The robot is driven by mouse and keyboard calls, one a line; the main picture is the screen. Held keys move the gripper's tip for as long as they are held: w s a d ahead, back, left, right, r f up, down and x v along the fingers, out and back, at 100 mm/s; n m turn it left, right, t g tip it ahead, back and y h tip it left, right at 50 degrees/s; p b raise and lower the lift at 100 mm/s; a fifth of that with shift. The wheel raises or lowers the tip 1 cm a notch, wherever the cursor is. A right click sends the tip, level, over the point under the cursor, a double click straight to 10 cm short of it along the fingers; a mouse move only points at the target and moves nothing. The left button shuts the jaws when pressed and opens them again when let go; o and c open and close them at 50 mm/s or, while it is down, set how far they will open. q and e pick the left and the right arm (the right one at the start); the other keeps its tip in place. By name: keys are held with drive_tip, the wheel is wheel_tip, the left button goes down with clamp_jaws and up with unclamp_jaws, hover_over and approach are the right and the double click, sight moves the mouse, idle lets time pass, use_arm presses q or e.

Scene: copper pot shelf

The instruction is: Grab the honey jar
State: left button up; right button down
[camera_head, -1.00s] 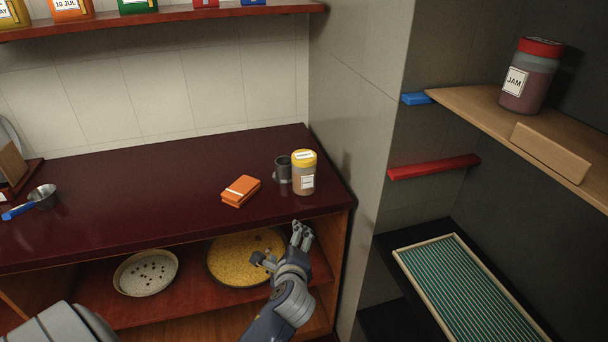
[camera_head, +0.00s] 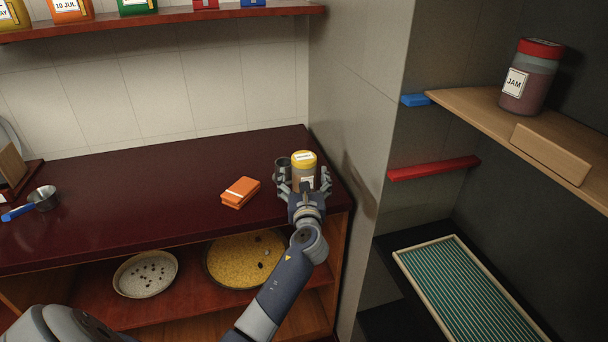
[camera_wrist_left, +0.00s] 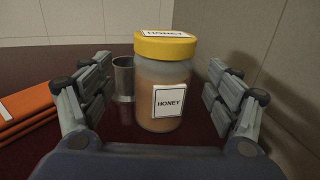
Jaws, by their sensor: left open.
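The honey jar (camera_head: 303,161) stands upright near the right end of the dark red counter (camera_head: 150,215). It has a yellow lid and white labels reading HONEY, clear in the left wrist view (camera_wrist_left: 165,75). My left gripper (camera_head: 305,179) is open at the counter, with one finger on each side of the jar. In the left wrist view the fingers (camera_wrist_left: 160,100) show gaps to the jar on both sides. The jar's lower part is hidden by the gripper in the head view. My right gripper is not in view.
A grey metal cup (camera_wrist_left: 124,79) stands just left of the jar, close to the left finger. An orange box (camera_head: 240,192) lies farther left. A wall (camera_head: 355,130) rises right of the counter. A jam jar (camera_head: 530,78) stands on the wooden shelf (camera_head: 470,98).

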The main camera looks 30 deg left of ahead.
use_arm(q)
drive_tip(key=x, duration=0.4)
drive_tip(key=shift+w, duration=0.45)
drive_tip(key=shift+r, duration=0.15)
drive_tip(key=c, duration=1.4)
